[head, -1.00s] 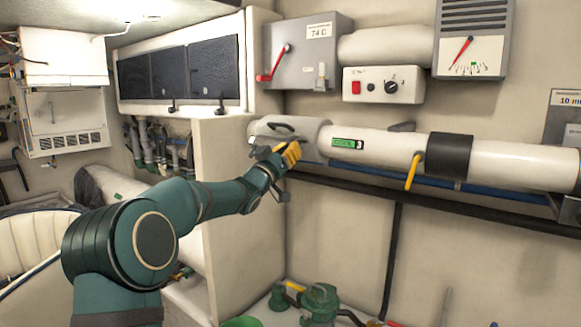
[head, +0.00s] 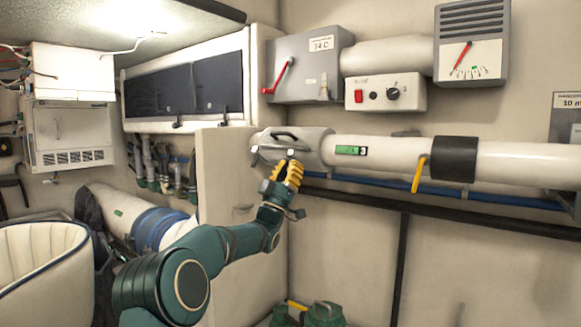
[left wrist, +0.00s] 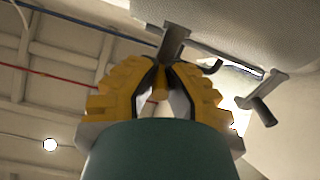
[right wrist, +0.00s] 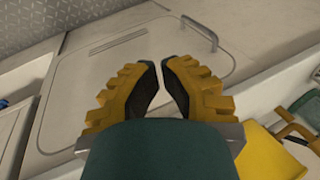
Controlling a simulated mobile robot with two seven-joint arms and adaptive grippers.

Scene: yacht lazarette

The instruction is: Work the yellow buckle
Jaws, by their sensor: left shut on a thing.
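In the head view my left gripper (head: 287,172) points up at the grey-white collar (head: 310,140) on the left end of the long white pipe. In the left wrist view the left gripper (left wrist: 162,65) is shut on the yellow buckle (left wrist: 160,86), a small orange-yellow lever between its dark pads. The lever hangs below a grey metal bracket (left wrist: 173,40). The fingers hide part of it. A dark-handled latch (left wrist: 262,108) is to the right, outside the jaws. My right gripper (right wrist: 160,64) shows only in the right wrist view, slightly open and empty.
A yellow handle (head: 420,174) hangs from the pipe (head: 385,152) beside a black band (head: 454,158). A blue pipe (head: 470,191) and a dark pipe (head: 370,204) run below. A control box (head: 385,93) is above. A yellow object (right wrist: 268,155) is near my right gripper.

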